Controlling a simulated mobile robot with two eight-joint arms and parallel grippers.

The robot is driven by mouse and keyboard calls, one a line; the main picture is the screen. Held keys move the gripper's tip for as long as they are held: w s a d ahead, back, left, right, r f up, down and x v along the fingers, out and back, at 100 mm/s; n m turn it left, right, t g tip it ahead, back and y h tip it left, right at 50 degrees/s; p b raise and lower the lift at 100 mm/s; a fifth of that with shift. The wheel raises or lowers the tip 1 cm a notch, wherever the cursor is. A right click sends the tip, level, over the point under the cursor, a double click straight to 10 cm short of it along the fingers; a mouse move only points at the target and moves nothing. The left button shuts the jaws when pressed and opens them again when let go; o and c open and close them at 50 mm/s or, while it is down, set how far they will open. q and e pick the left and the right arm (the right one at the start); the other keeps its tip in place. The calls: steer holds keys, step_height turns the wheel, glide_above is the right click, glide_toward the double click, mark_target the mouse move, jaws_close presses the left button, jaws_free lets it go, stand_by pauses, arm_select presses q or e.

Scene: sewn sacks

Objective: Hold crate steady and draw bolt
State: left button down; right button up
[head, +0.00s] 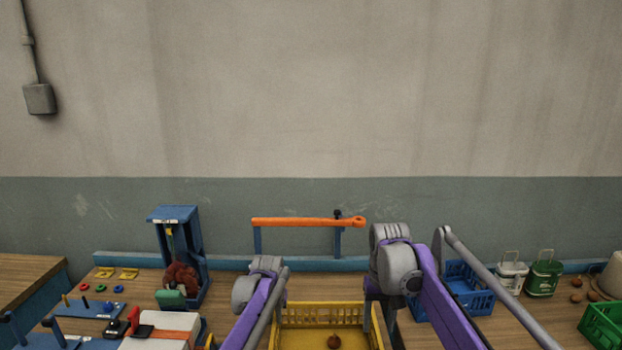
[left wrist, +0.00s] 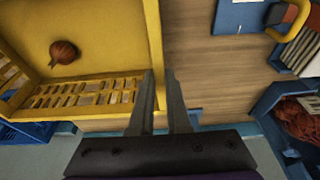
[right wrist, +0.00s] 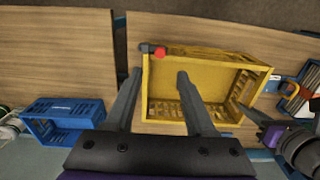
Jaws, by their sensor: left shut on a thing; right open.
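The yellow crate (head: 320,309) stands on the wooden bench at the bottom of the head view, with a brown onion (head: 334,342) inside. The crate also shows in the left wrist view (left wrist: 105,20) and right wrist view (right wrist: 205,78). My left gripper (left wrist: 164,76) is shut on the crate's side wall, near a corner. My right gripper (right wrist: 156,73) is open and empty, its fingers either side of the crate's opposite wall as seen from above. A bolt with a red knob and dark end (right wrist: 154,50) sits at the crate's corner, ahead of the open fingers. In the head view my arms hide both fingertips.
A blue crate (head: 468,288) stands right of the yellow one. A blue stand (head: 172,226) holding a red-brown sack is at the left. An orange bar (head: 300,222) stands behind. A green crate (head: 603,326) is at far right.

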steer(key=shift+f, duration=4.8)
jaws_close()
steer(key=shift+a, duration=1.65)
jaws_free()
